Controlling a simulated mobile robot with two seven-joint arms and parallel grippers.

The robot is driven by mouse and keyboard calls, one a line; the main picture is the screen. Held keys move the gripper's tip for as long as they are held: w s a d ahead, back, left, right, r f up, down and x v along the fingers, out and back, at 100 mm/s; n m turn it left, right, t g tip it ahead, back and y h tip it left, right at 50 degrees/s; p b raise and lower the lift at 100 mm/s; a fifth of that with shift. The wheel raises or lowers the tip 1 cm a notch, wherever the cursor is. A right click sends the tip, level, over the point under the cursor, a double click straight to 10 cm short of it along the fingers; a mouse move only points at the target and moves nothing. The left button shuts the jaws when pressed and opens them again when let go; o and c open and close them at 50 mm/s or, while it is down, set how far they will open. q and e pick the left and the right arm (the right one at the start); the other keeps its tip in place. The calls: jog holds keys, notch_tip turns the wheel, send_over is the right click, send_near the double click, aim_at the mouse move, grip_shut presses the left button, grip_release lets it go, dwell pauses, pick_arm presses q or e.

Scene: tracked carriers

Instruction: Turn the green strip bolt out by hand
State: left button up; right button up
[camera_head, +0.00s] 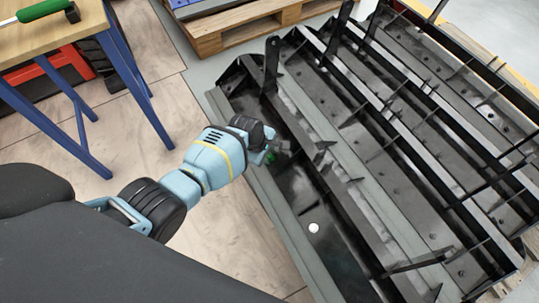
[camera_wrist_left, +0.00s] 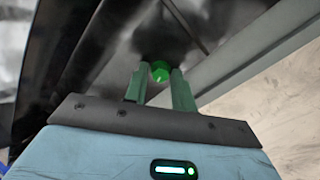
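The green strip bolt (camera_wrist_left: 160,71) shows in the left wrist view on the dark metal of the track part. In the head view only a bit of green (camera_head: 270,156) shows beside my left gripper (camera_head: 272,150), which hides most of it. In the left wrist view the two fingers of my left gripper (camera_wrist_left: 160,80) stand on either side of the bolt. The bolt fills the gap between the fingertips, and the gripper looks shut on it. My right gripper is in neither view.
The large black ribbed metal frame (camera_head: 360,215) fills the right side, with upright plates and ribs. A white round spot (camera_head: 313,228) lies on its near strip. A workbench (camera_head: 75,32) with blue legs and a green-handled tool (camera_head: 42,10) stands upper left. A wooden pallet (camera_head: 235,38) lies behind.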

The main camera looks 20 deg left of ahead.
pick_arm(q)
grip_shut()
jog(key=n+p, duration=0.1)
jog(key=n, duration=0.1)
jog(key=shift+d+r+n, duration=0.1)
jog(key=shift+n, duration=0.3)
jog(key=n, duration=0.2)
jog(key=shift+n, duration=0.3)
jog(key=n, duration=0.4)
jog(key=shift+p, duration=0.35)
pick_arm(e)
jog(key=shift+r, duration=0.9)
